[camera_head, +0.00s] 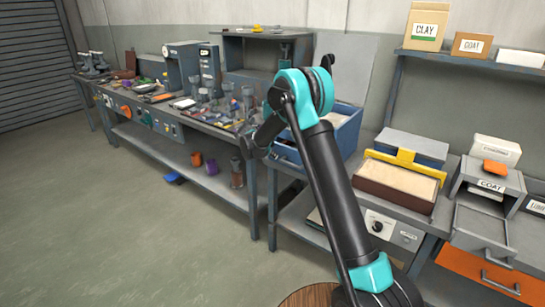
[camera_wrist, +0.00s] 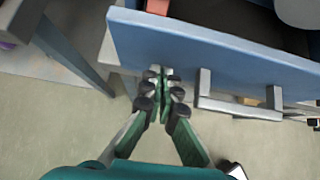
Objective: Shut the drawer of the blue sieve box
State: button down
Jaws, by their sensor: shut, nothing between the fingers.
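The blue sieve box (camera_head: 347,138) stands on the right-hand bench in the head view, partly hidden behind my arm. In the wrist view a blue drawer front (camera_wrist: 205,45) spans the top, with a grey bar handle (camera_wrist: 240,107) on its outer face. Dark space and contents show behind the front's top edge, so the drawer appears pulled out. My gripper (camera_wrist: 161,72) is shut and empty. Its fingertips are close to the lower edge of the blue front, left of the handle; I cannot tell whether they touch. The head view does not show the fingertips clearly.
A tray of pale material (camera_head: 397,181) with a yellow-edged piece sits right of the blue box. An open grey drawer (camera_head: 482,232) juts out further right. The left bench (camera_head: 205,127) carries many tools. The floor (camera_head: 130,230) in front is clear.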

aim_at(277, 148)
jog(key=shift+w+d, duration=0.7)
jog(key=shift+w, duration=0.3)
jog(key=shift+w+d, duration=0.7)
jog(key=shift+w, duration=0.25)
jog(key=shift+r, duration=0.1)
jog(key=s+a+r, duration=0.7)
jog(key=s, duration=0.2)
jog(key=s+d+r+m+g+y, duration=0.2)
jog(key=s+d+m, duration=1.1)
jog(key=s+d, duration=0.55)
jog(key=s+d+f+m+y, duration=0.1)
jog(key=s+f+m, duration=0.3)
jog(key=s+m, duration=0.4)
jog(key=s+d+f+m+g+y, duration=0.1)
jog(key=s+d+f+m, duration=0.3)
jog(key=s, duration=1.5)
jog(key=m+y, duration=0.1)
jog(key=m, duration=0.2)
jog(key=shift+d+m, duration=0.35)
jog(key=shift+m, duration=0.05)
